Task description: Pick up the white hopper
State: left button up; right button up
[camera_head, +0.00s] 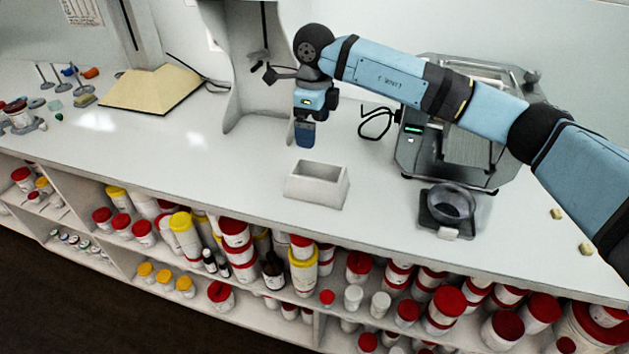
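The white hopper (312,190) looks like an open-topped rectangular box. It stands upright on the white counter (230,165) near its front edge, in the middle of the head view. My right arm comes in from the right, and my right gripper (304,134) points down above and slightly behind the hopper, apart from it. I cannot tell whether its fingers are open or shut. My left gripper is out of view.
A grey machine with a glass top (455,140) stands right of the hopper, with a dark round dish (450,203) in front. A white upright panel (245,75) stands behind left. A tan board (150,88) lies further left. Jars (187,240) fill the shelves below.

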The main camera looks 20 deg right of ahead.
send_near(317, 171)
jog(key=s+a+f, duration=0.2)
jog(key=s, duration=0.1)
jog(key=f, duration=0.2)
jog(key=d+f+p, duration=0.1)
jog(key=f, duration=0.2)
jog(key=shift+f, duration=0.2)
jog(key=c, duration=0.8)
